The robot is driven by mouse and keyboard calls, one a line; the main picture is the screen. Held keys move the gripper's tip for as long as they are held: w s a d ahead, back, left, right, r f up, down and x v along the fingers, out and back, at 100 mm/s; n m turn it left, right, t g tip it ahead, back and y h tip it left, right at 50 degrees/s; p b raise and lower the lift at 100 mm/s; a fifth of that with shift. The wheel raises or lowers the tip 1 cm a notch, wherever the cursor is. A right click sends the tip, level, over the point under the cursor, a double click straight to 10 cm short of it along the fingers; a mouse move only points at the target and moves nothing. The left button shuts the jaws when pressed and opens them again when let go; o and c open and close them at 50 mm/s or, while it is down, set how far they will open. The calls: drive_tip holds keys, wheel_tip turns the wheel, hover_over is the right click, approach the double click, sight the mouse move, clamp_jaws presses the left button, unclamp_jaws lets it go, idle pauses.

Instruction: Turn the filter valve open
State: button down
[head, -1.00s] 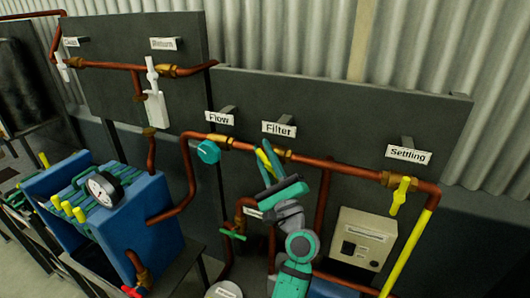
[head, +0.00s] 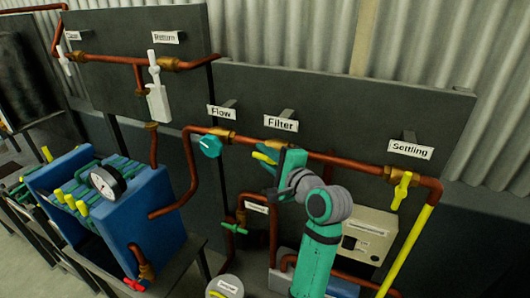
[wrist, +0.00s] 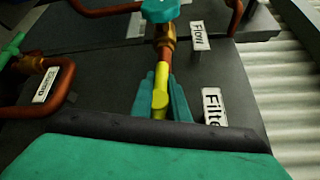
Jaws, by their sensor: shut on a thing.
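The yellow filter valve handle (head: 264,157) shows just below and left of the "Filter" label (head: 281,125), partly hidden by my gripper. In the head view it points left, close to the line of the copper pipe (head: 335,162). My gripper (head: 270,165) is shut on this handle. In the wrist view the yellow handle (wrist: 160,92) lies between the two teal fingers (wrist: 160,100), roughly in line with the pipe fitting beyond it. The handle's near end and the valve body are hidden behind my gripper.
The teal round flow valve knob (head: 210,146) sits close to the left on the same pipe. The yellow settling valve (head: 402,190) is at the right. A beige control box (head: 368,235) is below my arm's right side. A blue filter press (head: 150,215) stands at left.

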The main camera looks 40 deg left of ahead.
drive_tip(key=shift+a+f+n+h, duration=0.2)
drive_tip(key=shift+f+n+h, duration=0.1)
drive_tip(key=shift+f+h, duration=0.15)
drive_tip(key=shift+w+d, duration=0.1)
drive_tip(key=shift+d, duration=0.1)
drive_tip(key=c, duration=1.7)
unclamp_jaws()
drive_tip(key=shift+d, duration=0.15)
drive_tip(key=shift+c, duration=0.2)
drive_tip(key=shift+r, duration=0.1)
drive_tip(key=shift+r, duration=0.1)
